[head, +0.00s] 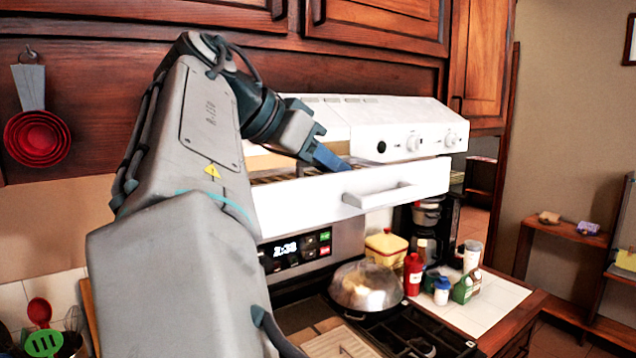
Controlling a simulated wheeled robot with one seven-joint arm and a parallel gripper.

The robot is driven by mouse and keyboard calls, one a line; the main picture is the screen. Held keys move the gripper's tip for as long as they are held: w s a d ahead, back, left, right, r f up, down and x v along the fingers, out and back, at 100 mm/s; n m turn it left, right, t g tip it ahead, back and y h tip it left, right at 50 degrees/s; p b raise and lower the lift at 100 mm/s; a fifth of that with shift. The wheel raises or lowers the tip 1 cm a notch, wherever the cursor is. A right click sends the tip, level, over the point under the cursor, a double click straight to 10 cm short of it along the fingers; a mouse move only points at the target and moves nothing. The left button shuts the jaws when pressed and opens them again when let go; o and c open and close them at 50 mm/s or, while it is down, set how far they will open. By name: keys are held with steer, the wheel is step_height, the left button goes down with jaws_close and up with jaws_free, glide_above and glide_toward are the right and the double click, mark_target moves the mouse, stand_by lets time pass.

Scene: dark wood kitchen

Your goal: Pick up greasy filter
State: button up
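The greasy filter appears to be the dark slatted piece (288,176) lying inside the pulled-out white drawer (290,204) of the range hood; only a thin strip of it shows over the drawer's front wall. My gripper (332,160) reaches in from the left, just above the drawer opening and below the white hood body (385,118). Its blue-grey fingers point right and down, near the filter. I cannot tell whether they touch it, or whether they are open or shut. My arm hides the left end of the drawer.
Dark wood cabinets (375,25) hang above the hood. Below the drawer are a stove, a domed metal lid (366,286), a red bottle (413,274) and a coffee maker (428,218). The drawer's white handle (378,195) sticks out in front. Red measuring cups (37,138) hang at left.

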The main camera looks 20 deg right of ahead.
jaws_close()
steer(key=shift+r, duration=0.2)
